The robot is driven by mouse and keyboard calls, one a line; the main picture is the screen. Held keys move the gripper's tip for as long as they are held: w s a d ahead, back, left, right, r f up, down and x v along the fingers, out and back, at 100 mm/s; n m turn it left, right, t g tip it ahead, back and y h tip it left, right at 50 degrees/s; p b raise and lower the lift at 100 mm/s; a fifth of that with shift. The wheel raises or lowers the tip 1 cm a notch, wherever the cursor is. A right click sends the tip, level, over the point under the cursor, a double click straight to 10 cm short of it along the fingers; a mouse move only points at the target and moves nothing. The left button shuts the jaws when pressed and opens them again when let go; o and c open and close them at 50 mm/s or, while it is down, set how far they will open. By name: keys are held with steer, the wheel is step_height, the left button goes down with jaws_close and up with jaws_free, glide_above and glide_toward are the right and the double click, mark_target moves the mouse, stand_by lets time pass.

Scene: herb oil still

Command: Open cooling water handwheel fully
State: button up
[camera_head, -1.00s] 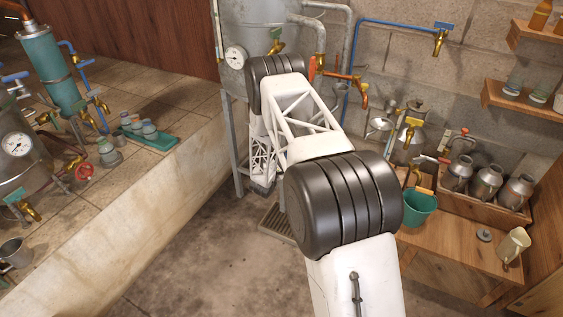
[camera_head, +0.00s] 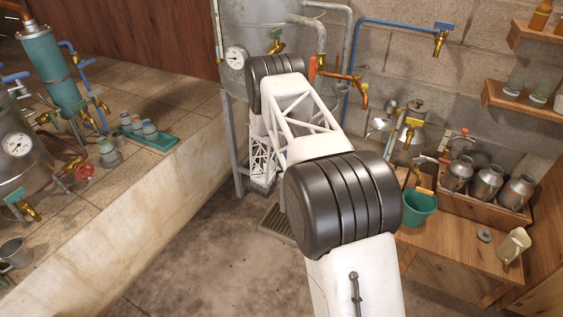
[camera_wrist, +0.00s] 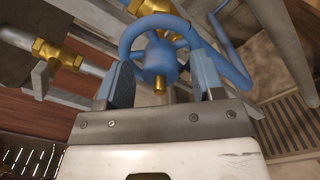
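A blue handwheel (camera_wrist: 126,40) with a round hub and a brass stem end shows at the top middle of the wrist view. My gripper (camera_wrist: 162,75) is right at it in the wrist view. Its two blue-grey padded fingers stand wide apart, one to each side of the hub, close to the wheel's rim. I cannot tell whether the pads touch the rim. In the head view my own arm hides the gripper and this wheel.
A grey metal tank (camera_head: 252,40) with a dial gauge stands behind my arm. A brass valve on a pipe (camera_wrist: 55,52) is left of the wheel, and a curved blue pipe (camera_wrist: 228,60) is right of it. A bench (camera_head: 445,240) with a green bucket (camera_head: 417,208) stands at right.

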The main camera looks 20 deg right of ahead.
stand_by(0.3)
steer(key=v, duration=0.7)
steer(key=shift+s+a, duration=0.3)
steer(key=shift+r, duration=0.1)
